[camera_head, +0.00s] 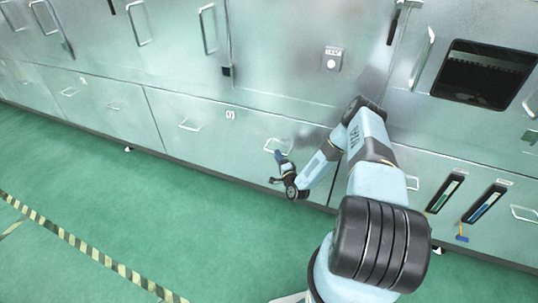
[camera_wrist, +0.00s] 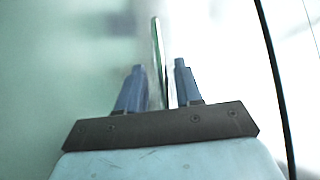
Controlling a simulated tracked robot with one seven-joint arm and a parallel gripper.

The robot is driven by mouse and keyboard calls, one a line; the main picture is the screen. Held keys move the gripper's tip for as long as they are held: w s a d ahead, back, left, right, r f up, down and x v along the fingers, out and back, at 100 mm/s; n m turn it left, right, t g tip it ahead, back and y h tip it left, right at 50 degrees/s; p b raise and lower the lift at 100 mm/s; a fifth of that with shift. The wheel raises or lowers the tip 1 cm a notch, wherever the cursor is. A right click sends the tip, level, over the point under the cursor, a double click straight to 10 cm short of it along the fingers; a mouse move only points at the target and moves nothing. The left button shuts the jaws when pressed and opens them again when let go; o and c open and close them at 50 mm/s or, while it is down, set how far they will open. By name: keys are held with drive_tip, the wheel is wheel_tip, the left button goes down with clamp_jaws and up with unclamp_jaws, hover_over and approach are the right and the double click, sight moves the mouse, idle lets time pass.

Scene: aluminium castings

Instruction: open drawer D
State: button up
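A wide, light metal drawer front (camera_head: 205,148) is low in the cabinet wall in the head view and sits flush with it. It has two bar handles, a left one (camera_head: 190,126) and a right one (camera_head: 278,146). A small mark (camera_head: 230,114) between them is too small to read surely as D. My gripper (camera_head: 280,163) is at the right handle. In the wrist view my gripper (camera_wrist: 160,68) has its two blue fingers apart, with a thin metal bar (camera_wrist: 157,50) between them. A gap shows beside the left finger; whether the right finger touches is unclear.
More drawers (camera_head: 100,105) line the wall to the left. To the right are a dark window (camera_head: 484,73) and two dark slots (camera_head: 446,192). The green floor (camera_head: 130,200) in front is clear, with a striped tape line (camera_head: 90,250).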

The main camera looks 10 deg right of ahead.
drive_tip(key=shift+x, duration=1.7)
drive_tip(key=shift+a, duration=0.2)
drive_tip(key=shift+c, duration=0.2)
clamp_jaws()
